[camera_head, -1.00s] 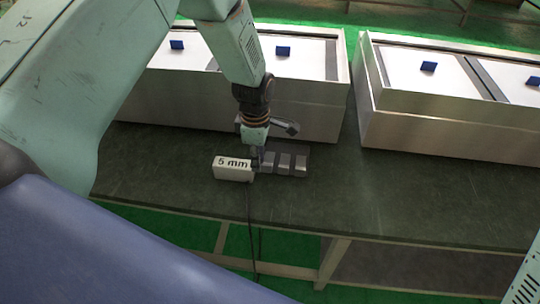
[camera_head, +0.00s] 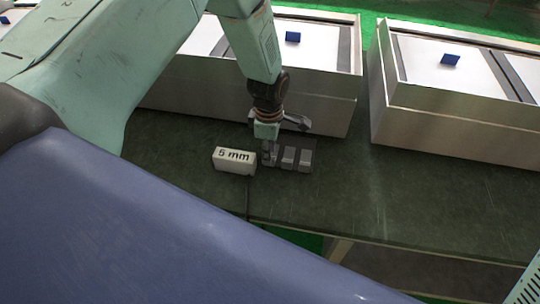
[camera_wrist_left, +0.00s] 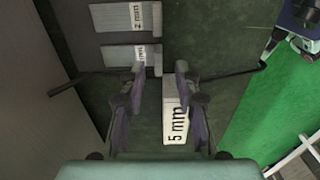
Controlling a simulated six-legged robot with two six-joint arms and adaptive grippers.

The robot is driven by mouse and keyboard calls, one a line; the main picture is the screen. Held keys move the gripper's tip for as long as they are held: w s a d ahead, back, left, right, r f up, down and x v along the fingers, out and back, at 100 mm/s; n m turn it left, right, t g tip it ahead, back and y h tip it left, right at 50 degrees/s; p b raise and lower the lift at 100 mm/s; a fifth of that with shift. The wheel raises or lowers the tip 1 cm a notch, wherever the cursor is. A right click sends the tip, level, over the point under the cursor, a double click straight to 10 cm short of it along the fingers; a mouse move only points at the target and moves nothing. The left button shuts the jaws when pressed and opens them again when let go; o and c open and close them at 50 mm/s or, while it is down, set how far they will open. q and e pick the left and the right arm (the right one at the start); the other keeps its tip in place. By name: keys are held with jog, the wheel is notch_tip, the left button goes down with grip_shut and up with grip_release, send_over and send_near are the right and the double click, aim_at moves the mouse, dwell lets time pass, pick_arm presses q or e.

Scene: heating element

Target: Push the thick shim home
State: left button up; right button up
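A white block marked "5 mm" (camera_head: 234,160) lies on the dark green bench, left of a row of grey pieces (camera_head: 288,158). My left gripper (camera_head: 269,160) points down between the white block and the row, covering the row's left end. In the left wrist view the gripper (camera_wrist_left: 157,85) has its fingers apart, with no object clearly held. The "5 mm" block (camera_wrist_left: 177,110) shows by the right finger, which overlaps part of it. Grey pieces with white labels (camera_wrist_left: 125,20) show ahead, one reading "2 mm". Which piece is the thick shim is not certain. My right gripper is out of view.
Large metal boxes with white tops and blue tabs stand behind, one at centre (camera_head: 320,105) and one at right (camera_head: 420,115). The bench (camera_head: 330,205) is clear to the right. A thin cable hangs over its front edge.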

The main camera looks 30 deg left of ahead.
pick_arm(q)
notch_tip(320, 180, down, 3)
jog(key=shift+w+a+r, duration=0.15)
jog(key=shift+s+d, duration=0.2)
jog(key=shift+s, duration=0.05)
jog(key=shift+w+a+f, duration=0.15)
jog(key=shift+w+f, duration=0.05)
jog(key=shift+w, duration=0.05)
jog(key=shift+c, duration=1)
jog(key=shift+s+r, duration=0.15)
jog(key=c, duration=0.4)
grip_shut()
